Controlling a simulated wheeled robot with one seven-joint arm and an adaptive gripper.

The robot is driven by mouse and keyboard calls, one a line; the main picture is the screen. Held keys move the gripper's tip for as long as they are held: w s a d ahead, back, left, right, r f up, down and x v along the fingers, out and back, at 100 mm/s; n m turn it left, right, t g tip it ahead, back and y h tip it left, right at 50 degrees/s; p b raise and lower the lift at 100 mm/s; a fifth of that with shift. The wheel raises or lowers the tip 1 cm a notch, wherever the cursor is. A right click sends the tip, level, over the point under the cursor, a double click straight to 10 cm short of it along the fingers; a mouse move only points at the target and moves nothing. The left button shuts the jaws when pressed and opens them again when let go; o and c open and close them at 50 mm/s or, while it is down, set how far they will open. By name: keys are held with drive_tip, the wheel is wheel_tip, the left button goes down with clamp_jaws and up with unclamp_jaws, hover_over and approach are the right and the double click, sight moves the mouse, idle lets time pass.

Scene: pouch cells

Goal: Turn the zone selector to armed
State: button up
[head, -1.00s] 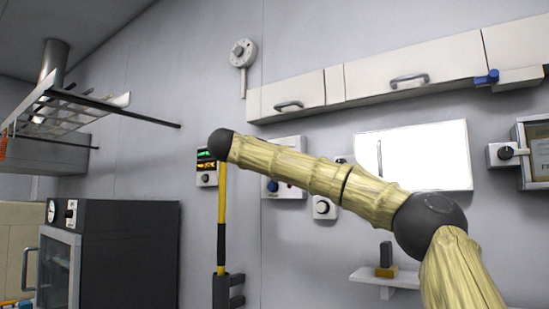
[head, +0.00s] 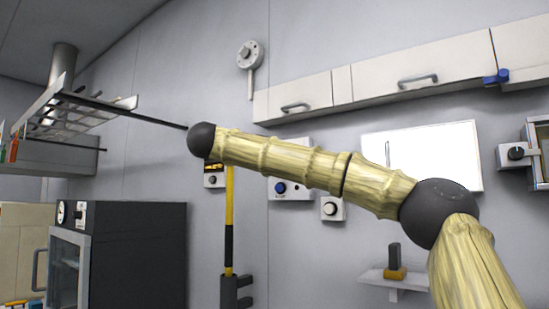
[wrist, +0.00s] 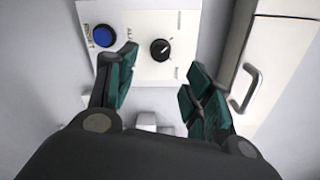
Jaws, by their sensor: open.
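In the wrist view a black rotary knob (wrist: 160,49) with a white pointer mark sits on a white wall panel (wrist: 140,72). A blue round button (wrist: 103,36) is to its left. The knob looks like the selector, but the small labels are not readable. My gripper (wrist: 155,72) is open and empty, with its green-padded fingers apart below and to either side of the knob, not touching it. In the head view the panel with the blue button (head: 280,188) is partly covered by my arm; the knob and my gripper are hidden there.
Wall cabinets (head: 300,95) hang above the panel. A white dial box (head: 331,208) is below right of it, and a yellow-black pole (head: 229,220) stands left. A small shelf (head: 398,280) with a dark-handled object and a dark oven (head: 140,250) are lower down.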

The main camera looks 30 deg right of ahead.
drive_tip(key=shift+v, duration=1.75)
drive_tip(key=shift+w+f, duration=0.1)
